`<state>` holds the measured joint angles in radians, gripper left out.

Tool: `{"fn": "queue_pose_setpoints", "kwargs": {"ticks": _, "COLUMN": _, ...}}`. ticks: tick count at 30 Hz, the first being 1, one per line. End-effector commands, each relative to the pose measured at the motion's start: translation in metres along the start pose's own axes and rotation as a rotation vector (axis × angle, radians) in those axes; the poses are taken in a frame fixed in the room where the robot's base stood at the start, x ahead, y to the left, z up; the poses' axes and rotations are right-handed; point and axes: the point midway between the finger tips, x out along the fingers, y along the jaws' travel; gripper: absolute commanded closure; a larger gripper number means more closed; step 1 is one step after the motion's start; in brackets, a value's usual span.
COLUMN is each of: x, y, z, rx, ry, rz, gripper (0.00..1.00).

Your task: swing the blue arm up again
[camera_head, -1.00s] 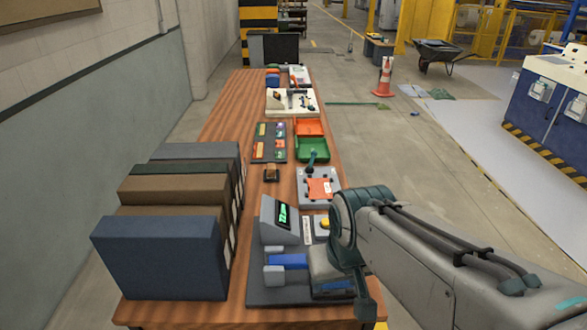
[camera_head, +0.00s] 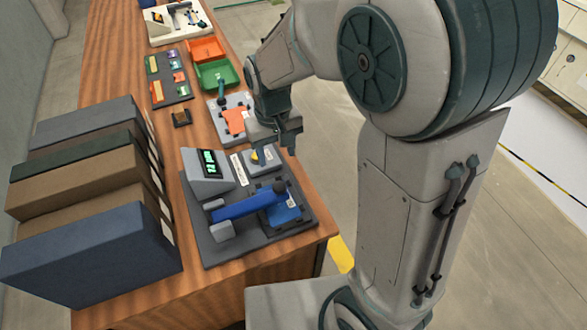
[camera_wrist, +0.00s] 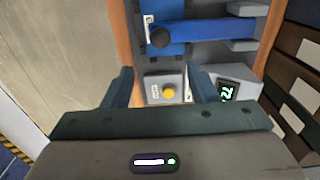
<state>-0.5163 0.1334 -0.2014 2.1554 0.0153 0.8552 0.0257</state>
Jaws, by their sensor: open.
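The blue arm (camera_head: 245,204) lies low across a dark grey base plate (camera_head: 212,250), with a black knob (camera_head: 280,187) at its right end over a blue block (camera_head: 284,213). In the wrist view the blue arm (camera_wrist: 215,33) runs from a grey bracket at right to the knob (camera_wrist: 160,37) at left. My gripper (camera_head: 276,147) is open and empty, beyond the arm, near the yellow button (camera_head: 256,155). In the wrist view my gripper (camera_wrist: 160,77) has its fingers either side of the button box, apart from the blue arm.
A grey box with a lit green display (camera_head: 208,162) stands left of the button. Large binders (camera_head: 85,240) line the table's left side. Farther back are an orange-topped fixture (camera_head: 235,120), a green tray (camera_head: 217,74) and an orange tray (camera_head: 206,49). Floor is open to the right.

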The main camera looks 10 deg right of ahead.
Motion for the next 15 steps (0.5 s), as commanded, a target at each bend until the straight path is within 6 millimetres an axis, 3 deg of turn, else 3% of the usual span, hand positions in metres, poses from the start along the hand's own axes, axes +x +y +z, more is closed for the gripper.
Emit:
{"fn": "queue_pose_setpoints", "kwargs": {"ticks": 5, "x": 0.014, "y": -0.003, "z": -0.001, "rx": -0.005, "ry": -0.006, "rz": 0.002, "gripper": 0.47}}
{"fn": "queue_pose_setpoints", "kwargs": {"ticks": 15, "x": 0.079, "y": -0.001, "z": 0.000, "rx": 0.001, "ry": -0.007, "rz": 0.002, "gripper": 0.47}}
